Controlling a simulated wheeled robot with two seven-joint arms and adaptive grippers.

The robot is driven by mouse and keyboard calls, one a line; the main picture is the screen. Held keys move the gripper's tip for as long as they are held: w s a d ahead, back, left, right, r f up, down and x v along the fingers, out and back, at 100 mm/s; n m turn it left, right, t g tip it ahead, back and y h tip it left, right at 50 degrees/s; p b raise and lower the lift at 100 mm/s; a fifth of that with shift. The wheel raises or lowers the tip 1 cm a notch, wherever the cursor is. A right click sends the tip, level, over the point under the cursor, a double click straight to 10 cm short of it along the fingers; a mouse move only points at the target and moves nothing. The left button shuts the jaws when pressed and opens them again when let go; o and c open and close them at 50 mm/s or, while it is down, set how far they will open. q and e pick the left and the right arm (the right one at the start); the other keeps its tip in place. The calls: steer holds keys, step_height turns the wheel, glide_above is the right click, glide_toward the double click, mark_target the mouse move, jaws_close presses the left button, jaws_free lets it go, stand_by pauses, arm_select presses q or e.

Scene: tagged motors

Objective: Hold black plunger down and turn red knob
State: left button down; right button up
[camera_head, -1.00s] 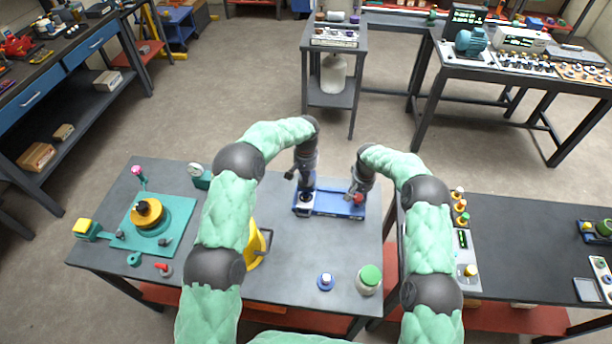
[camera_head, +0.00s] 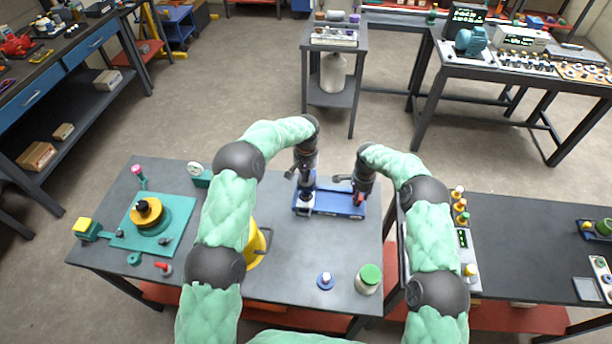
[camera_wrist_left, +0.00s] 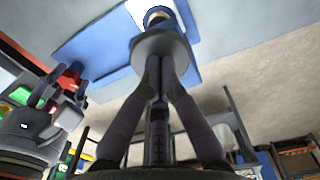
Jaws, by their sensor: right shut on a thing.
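The blue device (camera_head: 325,211) lies on the dark table between my arms, with the black plunger at its left end and the red knob (camera_head: 359,200) at its right end. My left gripper (camera_head: 306,186) stands over the plunger. In the left wrist view its fingers (camera_wrist_left: 159,62) are together, with their tips at a round grey disc (camera_wrist_left: 160,46) above the blue base. My right gripper (camera_head: 358,192) points down at the knob and is shut on it. It also shows in the left wrist view (camera_wrist_left: 45,110), beside red. The fingers partly hide both controls.
A teal plate (camera_head: 180,238) with a yellow wheel (camera_head: 146,212) is at the left. A yellow object (camera_head: 258,250) sits partly behind my left arm. A blue-based white peg (camera_head: 326,281) and a green-lidded jar (camera_head: 368,279) stand at the front. The table between is clear.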

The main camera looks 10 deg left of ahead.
arm_select(q)
steer(key=shift+s+f, duration=0.2)
steer(key=shift+f, duration=0.05)
arm_select(e)
steer(key=m, duration=0.4)
steer(key=shift+s+f+m, duration=0.15)
steer(key=shift+f+m, duration=0.05)
steer(key=shift+m, duration=0.1)
steer(key=o, duration=1.2)
steer(key=shift+r, duration=0.1)
steer(key=n, duration=0.7)
steer(key=shift+n, duration=0.4)
steer(key=n, duration=0.7)
